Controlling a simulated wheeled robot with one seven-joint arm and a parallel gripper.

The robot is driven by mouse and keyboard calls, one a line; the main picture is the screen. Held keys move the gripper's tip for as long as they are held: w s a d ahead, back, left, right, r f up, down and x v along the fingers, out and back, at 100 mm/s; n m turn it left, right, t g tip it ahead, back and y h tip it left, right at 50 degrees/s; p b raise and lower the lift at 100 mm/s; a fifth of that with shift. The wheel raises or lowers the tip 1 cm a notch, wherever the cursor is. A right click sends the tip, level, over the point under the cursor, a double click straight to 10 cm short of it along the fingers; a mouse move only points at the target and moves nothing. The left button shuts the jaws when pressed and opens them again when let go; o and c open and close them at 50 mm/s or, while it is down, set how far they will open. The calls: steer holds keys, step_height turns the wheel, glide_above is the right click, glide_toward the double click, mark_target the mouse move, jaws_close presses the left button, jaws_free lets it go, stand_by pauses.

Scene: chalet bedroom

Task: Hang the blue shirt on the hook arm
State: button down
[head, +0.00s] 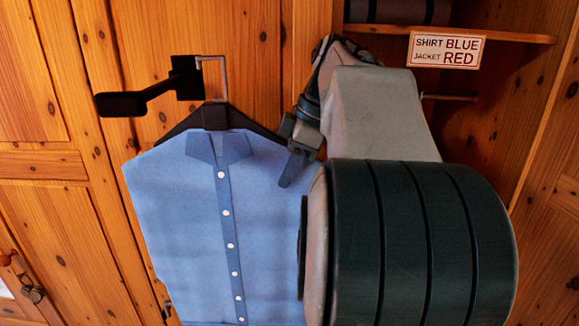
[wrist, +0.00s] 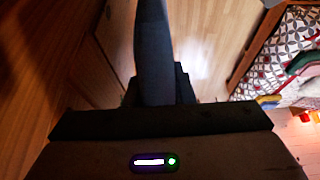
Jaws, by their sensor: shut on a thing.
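The blue shirt (head: 190,230) hangs upright on a dark hanger (head: 180,130), its buttoned front facing the head camera. A squared metal hook (head: 223,80) rises from the hanger's top. The black hook arm (head: 150,95) is at the upper left, before the wooden front. The metal hook overlaps the hook arm's right end in the picture; I cannot tell whether they touch. My gripper (head: 291,147) is shut at the right shoulder of the shirt and hanger. In the wrist view the shirt (wrist: 152,50) shows edge-on as a narrow slab beyond my gripper (wrist: 155,95). The fingertips' contact is hidden.
A sign (head: 446,50) reading "SHIRT BLUE, JACKET RED" is on a shelf edge (head: 500,34) at the upper right. A short rod (head: 450,97) is in the open compartment below. The wrist view shows a patterned cloth (wrist: 285,45) at the right and wooden floor.

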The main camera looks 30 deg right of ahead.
mark_target(246, 180)
steer(key=shift+w+a, duration=0.8)
steer(key=shift+a, duration=0.3)
steer(key=shift+w+a, duration=0.75)
steer(key=shift+a, duration=0.3)
steer(key=shift+w+a, duration=0.8)
steer(key=shift+a, duration=0.3)
steer(key=shift+f+b, duration=0.95)
steer(key=shift+f, duration=0.25)
steer(key=c, duration=1.2)
jaws_free()
steer(key=shift+o, duration=0.2)
steer(key=p+v, duration=0.1)
steer(key=v, duration=1.3)
steer(key=shift+w+a, duration=0.1)
